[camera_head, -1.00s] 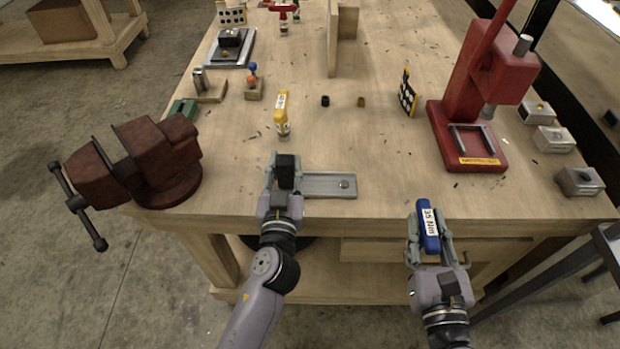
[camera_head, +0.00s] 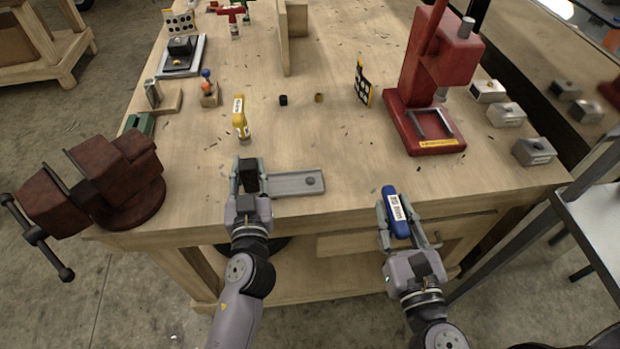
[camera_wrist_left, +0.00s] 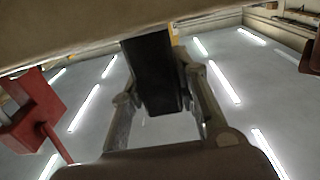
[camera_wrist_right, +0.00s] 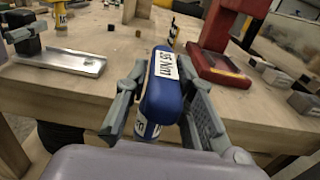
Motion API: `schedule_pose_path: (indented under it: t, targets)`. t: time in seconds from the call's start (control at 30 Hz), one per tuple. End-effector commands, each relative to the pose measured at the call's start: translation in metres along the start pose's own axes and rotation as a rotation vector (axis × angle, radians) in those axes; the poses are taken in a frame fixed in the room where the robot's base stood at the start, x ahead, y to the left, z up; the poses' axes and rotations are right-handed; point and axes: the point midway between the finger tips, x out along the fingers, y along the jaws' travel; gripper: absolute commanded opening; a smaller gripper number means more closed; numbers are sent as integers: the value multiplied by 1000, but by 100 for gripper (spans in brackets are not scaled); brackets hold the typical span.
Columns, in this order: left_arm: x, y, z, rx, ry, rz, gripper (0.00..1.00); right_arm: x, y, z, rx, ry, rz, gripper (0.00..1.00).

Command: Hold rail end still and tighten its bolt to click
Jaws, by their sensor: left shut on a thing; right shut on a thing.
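The grey metal rail (camera_head: 288,183) lies along the front of the wooden bench, with a round bolt (camera_head: 311,181) near its right end. Rail and bolt also show at the left of the right wrist view (camera_wrist_right: 60,63). My left gripper (camera_head: 248,175) is shut on a black block (camera_head: 249,181) at the rail's left end; the block fills the jaws in the left wrist view (camera_wrist_left: 150,75). My right gripper (camera_head: 400,217) is shut on a blue tool (camera_head: 391,203) labelled 35 Nm. It is by the bench's front edge, right of the bolt and apart from it. The tool's working end is unclear.
A dark red vise (camera_head: 115,178) stands at the front left corner. A yellow bottle-like item (camera_head: 240,118) stands behind the rail. A red press (camera_head: 430,100) stands at the right, with metal blocks (camera_head: 534,151) beyond it. The bench between rail and press is mostly clear.

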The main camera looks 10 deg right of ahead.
Motion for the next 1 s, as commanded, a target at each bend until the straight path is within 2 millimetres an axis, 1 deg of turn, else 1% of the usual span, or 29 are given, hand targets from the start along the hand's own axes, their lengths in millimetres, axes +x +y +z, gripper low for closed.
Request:
schedule_pose_path:
  t: [0.47,0.57,0.67,0.9,1.0]
  targets:
    - [0,0,1,0,-2,0,0,0,0,1,0,-2,1,0]
    - [0,0,1,0,-2,0,0,4,4,2,0,-5,21,0]
    - [0,0,1,0,-2,0,0,15,18,5,-2,-8,84,0]
    - [0,0,0,0,-1,0,0,54,71,16,-11,-12,344,0]
    - [0,0,0,0,-1,0,0,66,88,20,-12,-9,443,0]
